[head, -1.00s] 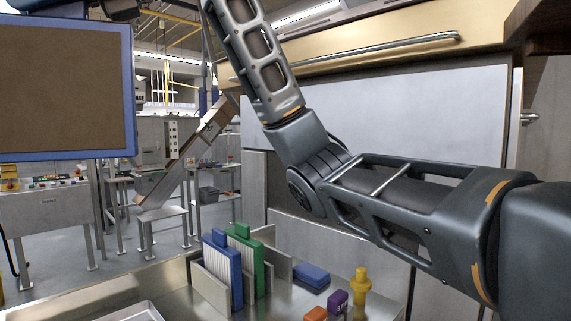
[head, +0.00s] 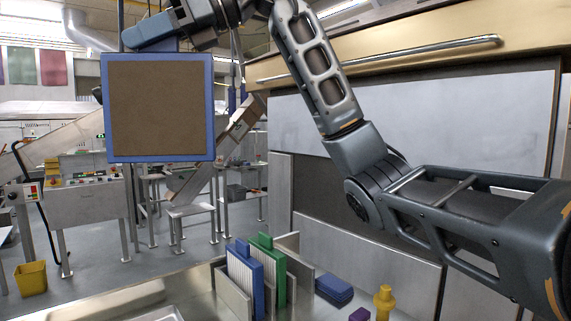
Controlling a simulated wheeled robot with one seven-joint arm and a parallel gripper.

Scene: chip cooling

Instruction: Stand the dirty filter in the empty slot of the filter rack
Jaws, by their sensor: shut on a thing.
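The dirty filter (head: 160,108), a square blue frame around a brown face, hangs upright in the air at upper left. My gripper (head: 150,38) is shut on its top edge; its fingertips are partly hidden. The filter rack (head: 233,289), with upright metal dividers, stands low on the steel counter, below and right of the held filter and well apart from it. A blue-framed filter (head: 243,276) and a green-framed filter (head: 272,268) with pale pleats stand in it. A gap shows right of the green one, before the back plate; the slot floors are hidden.
Right of the rack lie a stack of blue pads (head: 334,290), a yellow bottle-like object (head: 384,301) and a purple block (head: 359,314). A metal tray (head: 160,314) is cut off at the bottom. A tall panelled wall (head: 400,130) stands behind my arm.

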